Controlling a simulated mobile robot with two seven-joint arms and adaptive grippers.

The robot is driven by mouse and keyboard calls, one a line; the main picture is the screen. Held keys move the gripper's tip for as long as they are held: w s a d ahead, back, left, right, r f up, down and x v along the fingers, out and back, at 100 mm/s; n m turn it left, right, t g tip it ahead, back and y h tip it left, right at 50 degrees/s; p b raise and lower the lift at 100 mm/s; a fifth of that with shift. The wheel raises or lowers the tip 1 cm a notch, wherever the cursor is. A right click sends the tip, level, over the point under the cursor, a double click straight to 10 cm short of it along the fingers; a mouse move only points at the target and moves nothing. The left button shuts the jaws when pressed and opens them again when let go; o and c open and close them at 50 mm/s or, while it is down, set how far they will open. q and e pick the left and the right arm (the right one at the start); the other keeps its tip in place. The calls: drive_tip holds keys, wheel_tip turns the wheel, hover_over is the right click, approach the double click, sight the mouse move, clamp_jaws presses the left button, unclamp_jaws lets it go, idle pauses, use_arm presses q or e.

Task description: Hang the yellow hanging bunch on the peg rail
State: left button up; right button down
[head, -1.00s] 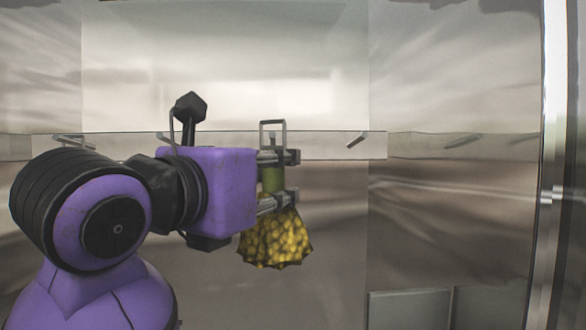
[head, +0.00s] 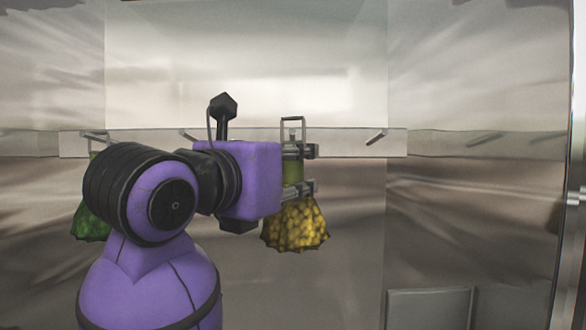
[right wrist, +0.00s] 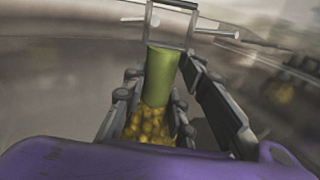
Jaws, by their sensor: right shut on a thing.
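The yellow hanging bunch (head: 296,225) has a green neck (head: 292,172) and a square metal loop (head: 292,118) on top. My right gripper (head: 301,168) is shut on the neck, and the bunch hangs upright below it. The loop overlaps the peg rail (head: 345,143) on the back wall in the head view; I cannot tell whether a peg is through it. In the right wrist view the loop (right wrist: 170,22) stands above the neck (right wrist: 160,75), with pegs showing near its sides. My left gripper is not in view.
A green bunch (head: 90,222) hangs at the rail's left, partly hidden by my right arm. A bare peg (head: 377,137) sticks out right of the yellow bunch, another (head: 188,134) to its left. Shiny metal walls surround the space. A grey panel (head: 428,308) stands low at right.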

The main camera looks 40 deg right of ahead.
drive_tip(key=shift+w+d+f, duration=0.2)
drive_tip(key=shift+w+d, duration=0.5)
drive_tip(key=shift+w, duration=0.1)
drive_tip(key=shift+w+d+f, duration=0.25)
drive_tip(key=shift+w+d, duration=0.4)
drive_tip(key=shift+w, duration=0.2)
drive_tip(key=shift+w+d+f, duration=0.2)
drive_tip(key=shift+w+d, duration=0.5)
drive_tip(key=shift+w, duration=0.1)
drive_tip(key=c, duration=1.3)
unclamp_jaws()
drive_tip(key=shift+c, duration=0.2)
drive_tip(key=shift+a, duration=0.1)
drive_tip(key=v, duration=1.1)
drive_tip(key=shift+s+a, duration=0.2)
drive_tip(key=shift+a, duration=0.15)
